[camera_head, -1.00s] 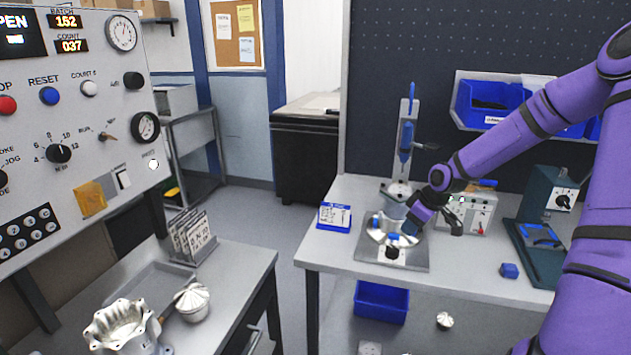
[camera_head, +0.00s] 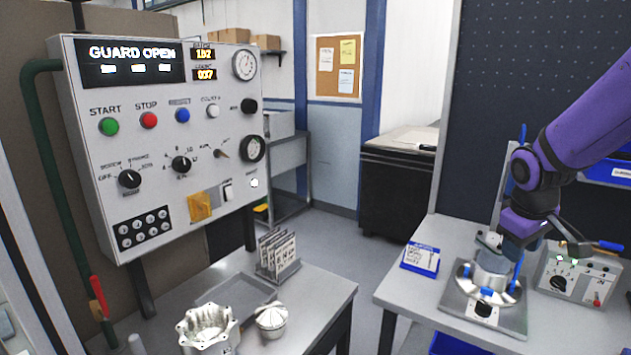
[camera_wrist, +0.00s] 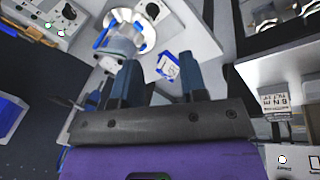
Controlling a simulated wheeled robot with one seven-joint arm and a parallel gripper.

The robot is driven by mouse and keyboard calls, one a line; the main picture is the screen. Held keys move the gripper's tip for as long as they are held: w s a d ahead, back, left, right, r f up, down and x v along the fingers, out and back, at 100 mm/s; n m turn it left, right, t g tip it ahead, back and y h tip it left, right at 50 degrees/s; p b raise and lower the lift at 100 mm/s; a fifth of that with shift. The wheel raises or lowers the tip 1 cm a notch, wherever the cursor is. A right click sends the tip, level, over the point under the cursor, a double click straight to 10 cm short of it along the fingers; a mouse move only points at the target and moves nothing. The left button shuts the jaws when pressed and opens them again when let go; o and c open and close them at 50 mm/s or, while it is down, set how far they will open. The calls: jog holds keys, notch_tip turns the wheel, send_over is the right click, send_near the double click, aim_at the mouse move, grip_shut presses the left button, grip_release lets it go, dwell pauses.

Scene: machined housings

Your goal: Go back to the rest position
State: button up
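My gripper (camera_wrist: 160,72) is open in the wrist view, its two dark blue fingers apart with nothing between them. In the head view my gripper (camera_head: 522,238) is above and slightly right of a round metal housing (camera_head: 492,268). Its fingertips are hard to make out there. The housing sits on a fixture plate (camera_head: 462,312) with blue clamps on the right-hand bench. It also shows beyond the fingers in the wrist view (camera_wrist: 120,42).
A control panel (camera_head: 225,165) reading "GUARD OPEN" stands at the left. A scalloped housing (camera_head: 207,328) and a domed part (camera_head: 271,318) are on the near-left bench. A blue-framed card (camera_head: 421,258) and a control box (camera_head: 578,275) flank the fixture. Floor shows between the benches.

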jog(key=s+a+r+m+t, duration=0.1)
jog(key=s+a+r, duration=0.2)
jog(key=s, duration=0.4)
jog(key=s+a+r+m+t+y, duration=0.1)
jog(key=s+a+r, duration=0.2)
jog(key=s+r, duration=0.2)
jog(key=s+a+r+m+y, duration=0.1)
jog(key=s+a+r+m, duration=0.1)
jog(key=s, duration=0.6)
notch_tip(320, 180, up, 2)
jog(key=shift+s+a+r+t, duration=0.2)
jog(key=shift+s+a+t, duration=0.2)
jog(key=shift+a, duration=0.15)
